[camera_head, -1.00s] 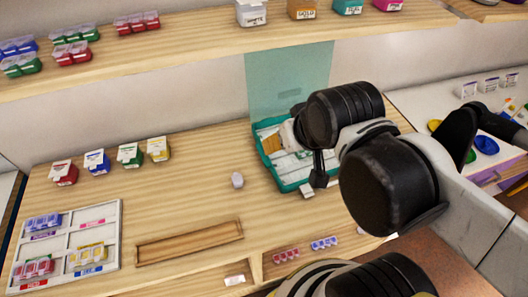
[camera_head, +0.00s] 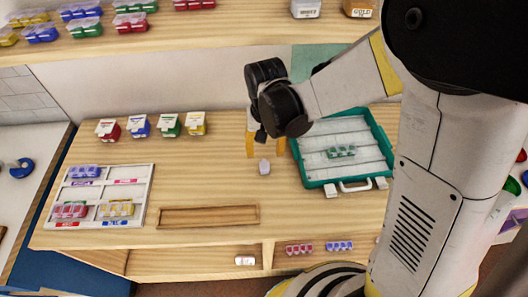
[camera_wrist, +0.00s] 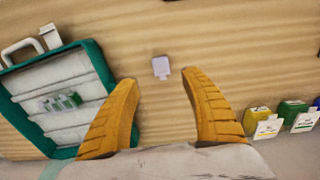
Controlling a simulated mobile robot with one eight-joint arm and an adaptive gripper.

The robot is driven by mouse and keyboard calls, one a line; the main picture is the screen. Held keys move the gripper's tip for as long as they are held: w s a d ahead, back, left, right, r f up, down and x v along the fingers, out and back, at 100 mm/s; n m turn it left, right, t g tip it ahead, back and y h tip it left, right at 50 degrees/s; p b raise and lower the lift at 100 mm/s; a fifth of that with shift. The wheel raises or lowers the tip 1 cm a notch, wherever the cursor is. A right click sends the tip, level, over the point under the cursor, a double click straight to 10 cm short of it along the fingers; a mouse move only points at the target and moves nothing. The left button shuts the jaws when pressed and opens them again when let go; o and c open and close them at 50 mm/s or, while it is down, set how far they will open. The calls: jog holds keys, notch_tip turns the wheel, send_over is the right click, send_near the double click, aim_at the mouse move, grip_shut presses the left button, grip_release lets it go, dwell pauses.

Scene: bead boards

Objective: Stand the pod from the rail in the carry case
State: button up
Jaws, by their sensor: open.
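The teal-rimmed carry case (camera_head: 386,158) lies open on the bench at right, with a pale ribbed inside. A pod with green cells (camera_head: 341,151) rests in its middle; I cannot tell surely whether it is upright. Both show at left in the wrist view, the case (camera_wrist: 97,60) and the pod (camera_wrist: 62,102). My gripper (camera_head: 265,150) is open and empty, left of the case, with its orange fingers (camera_wrist: 160,80) pointing down at the bench. An empty wooden tray (camera_head: 208,217), possibly the rail, lies at front left.
A small pale lilac block (camera_head: 264,168) lies just beyond my fingertips. Several coloured boxes (camera_head: 169,125) stand at the back left. A white sorting tray (camera_head: 150,180) holds pods at far left. Red pods (camera_head: 299,249) and blue pods (camera_head: 339,246) sit at the front.

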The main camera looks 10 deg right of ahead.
aim_at(265, 166)
notch_tip(265, 166, down, 10)
jog(key=b, duration=0.3)
jog(key=shift+a+r, duration=0.1)
jog(key=shift+r, duration=0.25)
jog(key=c, duration=1.1)
jog(key=shift+o, duration=0.2)
jog(key=shift+r, duration=0.1)
